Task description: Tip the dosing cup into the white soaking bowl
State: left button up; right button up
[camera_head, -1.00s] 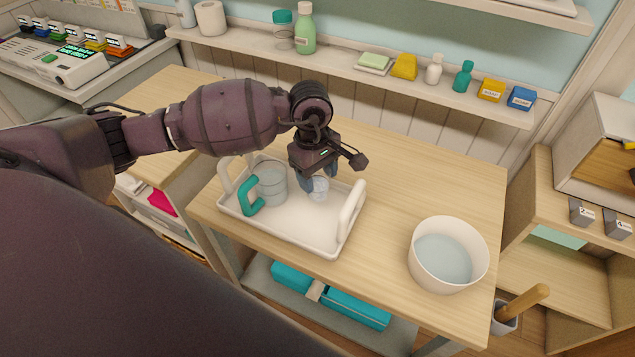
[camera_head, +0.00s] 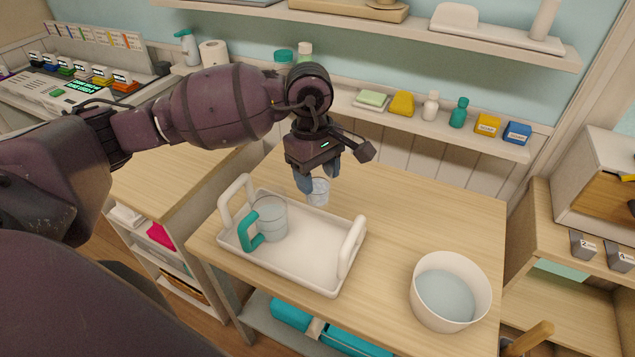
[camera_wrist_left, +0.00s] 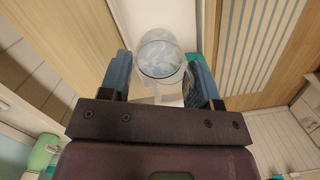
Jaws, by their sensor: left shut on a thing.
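The dosing cup (camera_head: 318,192) is a small clear cup. My left gripper (camera_head: 319,178) is shut on it and holds it upright over the far edge of the white tray (camera_head: 290,273). In the left wrist view the cup (camera_wrist_left: 160,55) sits between the two blue fingers (camera_wrist_left: 160,75), with pale bluish contents showing inside. The white soaking bowl (camera_head: 450,263) stands at the right front of the table, apart from the gripper, with bluish water in it. My right gripper is not in view.
A clear jug (camera_head: 271,218) with a teal handle stands in the tray, whose raised handles (camera_head: 351,246) flank it. The wooden table (camera_head: 400,215) is clear between tray and bowl. A wall shelf (camera_head: 450,134) with bottles and soaps runs behind.

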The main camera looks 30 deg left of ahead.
pick_arm(q)
jog(key=shift+r, duration=1.15)
jog(key=shift+w+r, duration=0.1)
jog(key=shift+w, duration=0.05)
jog(key=w+d+f+m+b, duration=0.1)
jog(key=w+d+m+b, duration=0.15)
jog(key=d, duration=0.65)
jog(key=w+d+m+b, duration=0.2)
jog(key=w+d+b, duration=0.2)
jog(key=d, duration=0.5)
jog(key=w+d+f+m+g+y+b, duration=0.1)
jog(key=w+d+f+m+b, duration=0.1)
jog(key=d+f+m, duration=0.8)
jog(key=d+m+b, duration=0.1)
jog(key=m, duration=0.2)
jog(key=shift+w+y, duration=0.4)
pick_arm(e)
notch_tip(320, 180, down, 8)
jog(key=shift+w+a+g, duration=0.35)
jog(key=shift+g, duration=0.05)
pick_arm(q)
jog(key=shift+m, duration=0.25)
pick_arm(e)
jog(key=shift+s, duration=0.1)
